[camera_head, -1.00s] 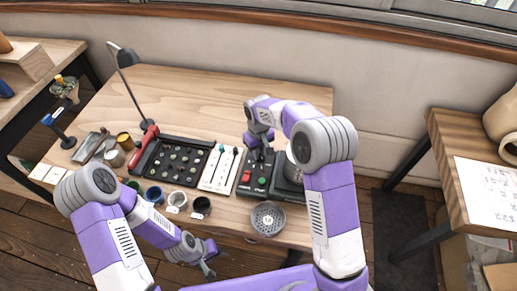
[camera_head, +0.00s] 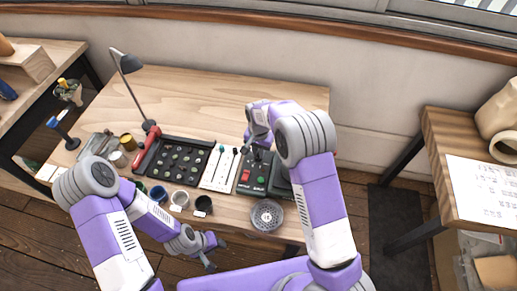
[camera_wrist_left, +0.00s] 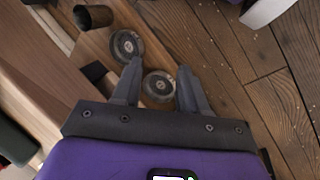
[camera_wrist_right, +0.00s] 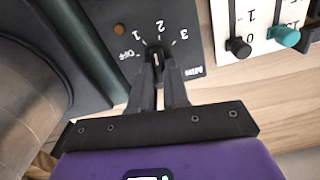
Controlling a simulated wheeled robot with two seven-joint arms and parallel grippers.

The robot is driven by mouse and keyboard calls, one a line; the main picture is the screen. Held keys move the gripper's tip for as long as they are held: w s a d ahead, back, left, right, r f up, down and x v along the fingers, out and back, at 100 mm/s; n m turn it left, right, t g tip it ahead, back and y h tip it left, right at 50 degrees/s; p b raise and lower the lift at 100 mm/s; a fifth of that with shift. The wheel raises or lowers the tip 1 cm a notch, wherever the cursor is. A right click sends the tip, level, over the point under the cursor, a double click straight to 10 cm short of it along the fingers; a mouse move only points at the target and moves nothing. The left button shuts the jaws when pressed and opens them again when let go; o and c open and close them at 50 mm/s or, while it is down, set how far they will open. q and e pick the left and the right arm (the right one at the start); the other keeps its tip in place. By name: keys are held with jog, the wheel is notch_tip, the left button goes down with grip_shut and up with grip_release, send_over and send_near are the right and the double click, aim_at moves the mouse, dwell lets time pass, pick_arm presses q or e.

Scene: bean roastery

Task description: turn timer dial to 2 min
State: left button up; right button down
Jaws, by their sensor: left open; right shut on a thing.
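The timer dial is a dark knob (camera_wrist_right: 155,55) on a dark grey panel (camera_wrist_right: 110,20), with OFF, 1, 2, 3 and MIN printed around it in the right wrist view. My right gripper (camera_wrist_right: 158,70) is shut on the knob. A short white mark on the knob points roughly toward the 2, though the fingers partly hide the knob. In the head view the panel has a red button (camera_head: 245,175) and a green button (camera_head: 261,180), and my right gripper (camera_head: 256,150) is at its back. My left gripper (camera_head: 212,254) is open and empty near the table's front edge; its fingers also show in the left wrist view (camera_wrist_left: 160,72).
A black tray (camera_head: 173,140) with several small items and white cards (camera_head: 218,168) lie left of the panel. A perforated round dish (camera_head: 266,215) and small cups (camera_head: 203,204) stand near the front edge. A desk lamp (camera_head: 127,62) stands behind. The back of the wooden table is clear.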

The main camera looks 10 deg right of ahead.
jog(key=shift+m+p, duration=0.3)
jog(key=shift+m, duration=0.8)
jog(key=c, duration=1.1)
grip_release()
jog(key=shift+r, duration=0.1)
notch_tip(320, 180, up, 7)
jog(key=shift+r+p, duration=0.2)
jog(key=shift+p, duration=0.65)
